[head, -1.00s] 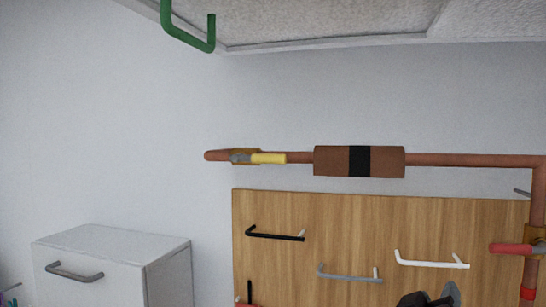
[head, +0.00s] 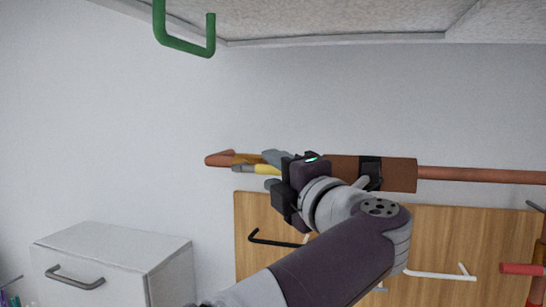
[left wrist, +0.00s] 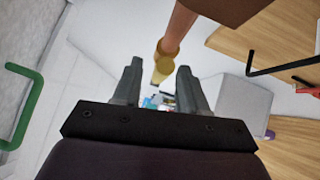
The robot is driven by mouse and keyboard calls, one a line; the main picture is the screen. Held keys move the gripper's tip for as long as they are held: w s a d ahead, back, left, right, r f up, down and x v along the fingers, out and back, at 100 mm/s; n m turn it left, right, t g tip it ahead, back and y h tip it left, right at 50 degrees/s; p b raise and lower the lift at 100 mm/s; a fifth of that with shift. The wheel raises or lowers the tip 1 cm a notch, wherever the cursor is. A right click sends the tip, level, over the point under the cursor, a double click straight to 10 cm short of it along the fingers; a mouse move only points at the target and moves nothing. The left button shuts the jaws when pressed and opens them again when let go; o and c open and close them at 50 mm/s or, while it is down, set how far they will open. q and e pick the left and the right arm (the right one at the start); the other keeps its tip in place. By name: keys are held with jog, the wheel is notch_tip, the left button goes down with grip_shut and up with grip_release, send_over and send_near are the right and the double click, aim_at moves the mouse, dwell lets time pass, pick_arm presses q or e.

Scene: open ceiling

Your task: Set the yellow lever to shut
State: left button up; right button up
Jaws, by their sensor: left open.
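The yellow lever (head: 266,169) sits on a brass valve (head: 245,158) near the left end of a copper pipe. It points right, roughly along the pipe. My left gripper (head: 272,169) is open, with one finger above and one below the lever in the head view; its hand hides the pipe just to the right. In the left wrist view the yellow lever (left wrist: 160,74) shows between the two spread fingers (left wrist: 159,82), below the brass valve (left wrist: 166,57); whether they touch it I cannot tell. My right gripper is not in view.
A brown block (head: 398,174) surrounds the pipe to the right. A wooden panel (head: 262,215) with bar handles lies below. A red lever (head: 522,269) is at the far right, a white cabinet (head: 112,252) at lower left, and a green handle (head: 185,44) above.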

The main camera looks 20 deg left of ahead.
pick_arm(q)
jog(key=shift+w+a+r, duration=0.15)
jog(key=shift+w+a, duration=0.1)
jog(key=shift+w, duration=0.15)
jog(key=shift+w+a, duration=0.2)
jog(key=shift+w, duration=0.1)
jog(key=shift+s, duration=0.1)
grip_shut()
